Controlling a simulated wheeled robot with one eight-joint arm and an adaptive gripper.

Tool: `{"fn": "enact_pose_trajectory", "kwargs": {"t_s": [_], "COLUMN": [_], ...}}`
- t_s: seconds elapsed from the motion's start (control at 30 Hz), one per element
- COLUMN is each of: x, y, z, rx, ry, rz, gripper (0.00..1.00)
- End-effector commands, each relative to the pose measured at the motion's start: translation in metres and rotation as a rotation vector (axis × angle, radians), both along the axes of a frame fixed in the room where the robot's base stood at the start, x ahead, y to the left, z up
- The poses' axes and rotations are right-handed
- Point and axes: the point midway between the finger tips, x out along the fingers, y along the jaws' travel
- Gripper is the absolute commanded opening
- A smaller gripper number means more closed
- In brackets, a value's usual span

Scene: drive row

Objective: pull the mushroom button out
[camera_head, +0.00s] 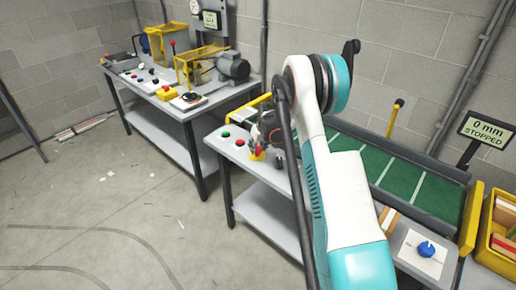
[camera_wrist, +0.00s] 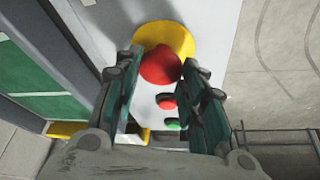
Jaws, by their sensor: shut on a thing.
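The red mushroom button (camera_wrist: 160,66) sits on a round yellow base (camera_wrist: 180,36) on a grey panel in the wrist view. My gripper (camera_wrist: 162,60) has one finger on each side of the red head and is shut on it. In the head view the button's yellow base (camera_head: 257,155) shows at the front edge of the near bench, with my gripper (camera_head: 266,140) over it. Whether the button stands out or is pressed in, I cannot tell.
A smaller red button (camera_wrist: 166,102) and a green button (camera_wrist: 172,124) are beside it. A green conveyor (camera_head: 405,180) runs along the bench. A sign (camera_head: 487,130) reads "0 mm STOPPED". A blue knob (camera_head: 427,249) is at the right. Another bench (camera_head: 165,92) stands further back; the floor between is open.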

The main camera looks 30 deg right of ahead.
Motion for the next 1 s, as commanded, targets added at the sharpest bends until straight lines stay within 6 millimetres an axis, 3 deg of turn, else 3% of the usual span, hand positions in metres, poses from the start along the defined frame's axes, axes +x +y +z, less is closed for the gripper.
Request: {"fn": "enact_pose_trajectory", "kwargs": {"t_s": [0.03, 0.13, 0.57, 0.77, 1.0], "x": [0.001, 0.001, -0.001, -0.012, -0.03], "y": [0.0, 0.0, 0.0, 0.0, 0.001], "z": [0.001, 0.001, 0.006, 0.031, 0.074], "rx": [-0.001, -0.001, 0.0, -0.001, -0.001], "ry": [-0.004, -0.004, -0.003, -0.002, -0.002], "rz": [0.0, 0.0, 0.0, 0.0, 0.0], "gripper": [0.4, 0.6, 0.6, 0.6, 0.6]}}
